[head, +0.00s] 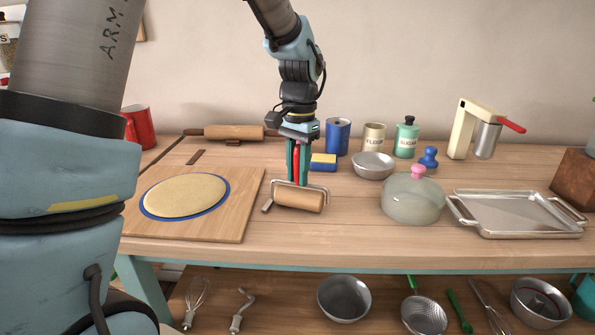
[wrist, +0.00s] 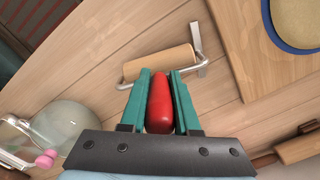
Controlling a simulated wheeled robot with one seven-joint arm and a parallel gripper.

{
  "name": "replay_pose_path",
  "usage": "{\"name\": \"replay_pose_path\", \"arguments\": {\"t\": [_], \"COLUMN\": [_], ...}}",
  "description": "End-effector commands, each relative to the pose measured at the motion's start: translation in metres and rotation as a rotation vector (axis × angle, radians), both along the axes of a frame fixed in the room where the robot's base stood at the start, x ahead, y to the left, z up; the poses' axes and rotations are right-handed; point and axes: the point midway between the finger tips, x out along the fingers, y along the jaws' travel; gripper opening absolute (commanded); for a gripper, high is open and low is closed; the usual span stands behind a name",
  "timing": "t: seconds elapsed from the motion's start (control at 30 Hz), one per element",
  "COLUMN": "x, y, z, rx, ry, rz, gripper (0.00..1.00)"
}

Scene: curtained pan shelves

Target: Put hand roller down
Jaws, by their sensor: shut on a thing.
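The hand roller has a wooden cylinder (head: 300,199), a metal frame and a red handle (head: 296,160). My gripper (head: 298,172) points down and is shut on the red handle, with the roller below the fingers. In the wrist view the red handle (wrist: 160,103) lies between the two green fingers, and the wooden cylinder (wrist: 158,63) is beyond their tips. The roller is at or just above the table, right of the cutting board; I cannot tell whether it touches the wood.
The cutting board (head: 234,211) with flat dough (head: 185,195) is on the left. A glass dome (head: 411,200) and metal tray (head: 517,213) stand to the right. A blue-yellow sponge (head: 323,162) and metal bowl (head: 373,166) are behind. Bare table (head: 345,232) lies in front.

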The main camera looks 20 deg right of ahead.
Motion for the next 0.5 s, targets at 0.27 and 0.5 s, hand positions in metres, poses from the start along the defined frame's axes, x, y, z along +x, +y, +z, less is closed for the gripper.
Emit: {"name": "replay_pose_path", "arguments": {"t": [0.27,0.5], "x": [0.0002,0.0000], "y": [-0.0002,-0.0001], "z": [-0.0026,-0.0029], "rx": [0.000,0.000], "ry": [-0.001,0.000], "rz": [0.000,0.000], "gripper": [0.34,0.61]}}
